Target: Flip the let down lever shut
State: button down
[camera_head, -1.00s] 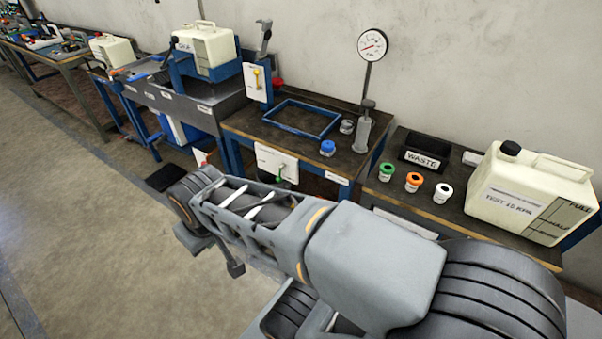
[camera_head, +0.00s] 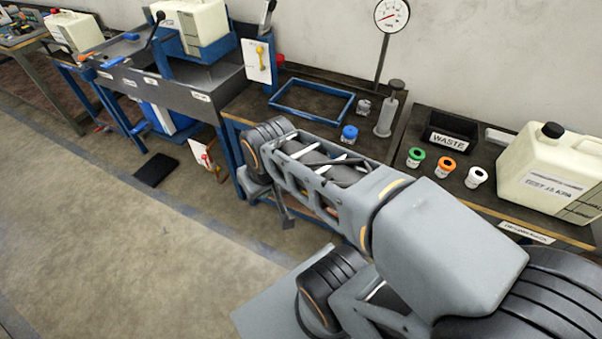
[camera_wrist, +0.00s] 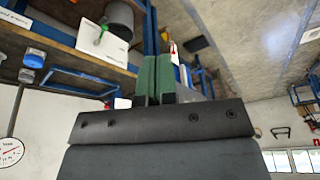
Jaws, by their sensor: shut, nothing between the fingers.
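A white panel (camera_wrist: 118,52) with a small green lever (camera_wrist: 101,34) shows at the upper left of the wrist view. In the head view my arm hides that panel. A yellow lever (camera_head: 260,54) hangs on another white panel (camera_head: 250,68) at the blue stand. A red lever (camera_head: 206,158) is on a low panel near the floor. No label that I can read tells which is the let down lever. My gripper (camera_wrist: 154,62) has its green fingers together and empty, apart from the green lever in the picture. My arm hides the gripper in the head view.
The bench behind my arm holds a blue frame (camera_head: 312,100), a blue-capped jar (camera_head: 349,134) and a gauge (camera_head: 391,14) on a post. The right bench holds a waste bin (camera_head: 450,138), small capped pots and a jerrycan (camera_head: 545,175). The floor at left is open.

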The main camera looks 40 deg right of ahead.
jog(key=w+d+f+m+t+y+b, duration=0.1)
jog(key=w+d+f+m+y+b, duration=0.25)
jog(key=f+b, duration=0.6)
jog(key=w+d+f+m+y+b, duration=0.2)
jog(key=w+d+f+m+b, duration=0.15)
jog(key=f+b, duration=0.6)
jog(key=w+d+f+m+t+h+b, duration=0.1)
jog(key=d+f+m+t+b, duration=0.3)
jog(key=d, duration=0.7)
jog(key=w+d+f+m+t+h+b, duration=0.2)
jog(key=w+d+f+m+t+b, duration=0.1)
jog(key=d+f+b, duration=0.5)
jog(key=d+f+m+t, duration=0.1)
jog(key=d+f+t, duration=0.1)
jog(key=d+f, duration=0.1)
jog(key=shift+w+d+f+t, duration=0.25)
jog(key=shift+d+f+t, duration=0.05)
jog(key=shift+f, duration=0.2)
jog(key=shift+h, duration=0.25)
jog(key=b+x, duration=0.3)
jog(key=x, duration=1.1)
jog(key=shift+w+a+b, duration=0.1)
jog(key=shift+b, duration=0.2)
